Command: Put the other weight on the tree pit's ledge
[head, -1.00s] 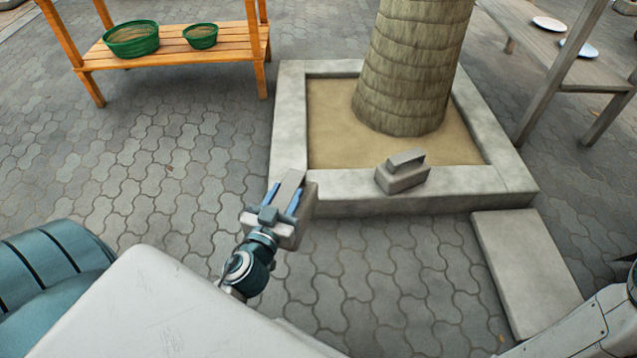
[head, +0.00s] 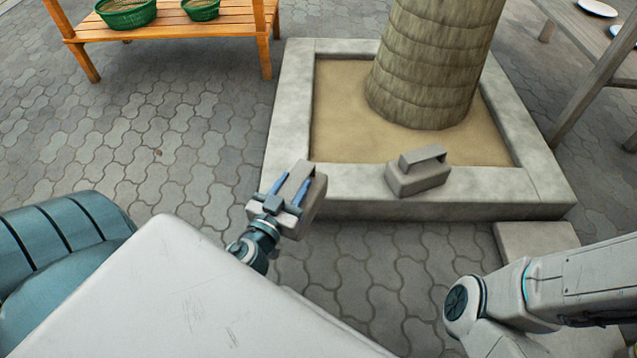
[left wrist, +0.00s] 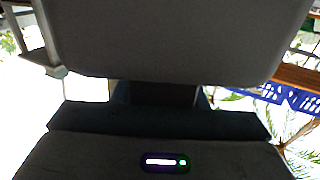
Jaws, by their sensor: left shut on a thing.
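A grey weight with a raised handle (head: 418,178) sits on the front ledge of the tree pit (head: 345,183). My left gripper (head: 287,188) is shut on the other grey weight (head: 312,205), by its handle. That held weight is at the ledge's front left corner and overlaps it in the head view; I cannot tell whether it touches the ledge. In the left wrist view the held weight (left wrist: 180,40) fills the upper middle as a dark block. My right arm comes in at the lower right of the head view, but its gripper is out of frame.
The tree trunk (head: 430,65) rises from the sand (head: 345,115) inside the pit. An orange bench (head: 175,22) with green baskets (head: 126,12) stands at the upper left. A grey table with plates (head: 597,8) is at the upper right. A low slab (head: 535,238) lies front right. The ledge between the weights is clear.

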